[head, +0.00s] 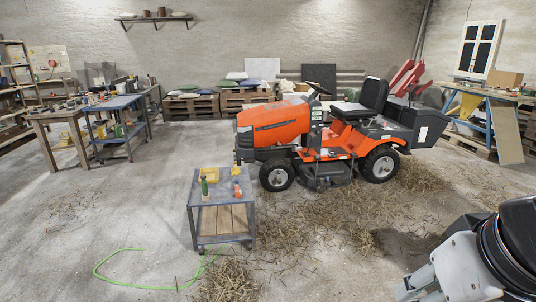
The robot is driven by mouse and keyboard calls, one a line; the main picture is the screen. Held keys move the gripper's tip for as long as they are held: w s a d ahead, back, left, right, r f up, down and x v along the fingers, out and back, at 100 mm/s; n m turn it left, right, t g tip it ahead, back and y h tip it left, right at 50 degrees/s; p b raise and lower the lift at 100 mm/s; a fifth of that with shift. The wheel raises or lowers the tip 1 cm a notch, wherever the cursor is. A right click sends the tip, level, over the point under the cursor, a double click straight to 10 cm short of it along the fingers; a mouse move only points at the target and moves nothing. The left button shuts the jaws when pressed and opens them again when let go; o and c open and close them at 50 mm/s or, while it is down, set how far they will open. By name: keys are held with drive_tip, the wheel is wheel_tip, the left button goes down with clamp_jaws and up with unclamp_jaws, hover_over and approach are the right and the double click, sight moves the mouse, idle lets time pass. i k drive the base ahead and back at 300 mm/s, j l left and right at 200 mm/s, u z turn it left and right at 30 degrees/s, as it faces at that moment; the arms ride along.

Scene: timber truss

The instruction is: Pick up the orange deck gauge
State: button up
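A small orange item (237,188) stands on the right side of a grey metal cart's top (220,196). It may be the orange deck gauge, but it is too small to make out its shape. A green item (204,186) stands to its left on the same top. A yellow tray or box (210,174) lies behind them. Part of my arm shows at the lower right, well apart from the cart. My gripper's fingers cannot be made out in this view.
An orange ride-on mower (275,123) stands just behind and right of the cart. Straw (310,225) is scattered on the floor. A green hose or cord (130,287) lies front left. Workbenches (60,117) stand at left. Bare floor (130,205) lies left of the cart.

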sight(239, 193)
drive_tip(key=i, duration=1.95)
drive_tip(key=i+l+u, duration=0.2)
drive_tip(key=i, duration=0.4)
drive_tip(key=i+u, duration=0.2)
drive_tip(key=i, duration=0.4)
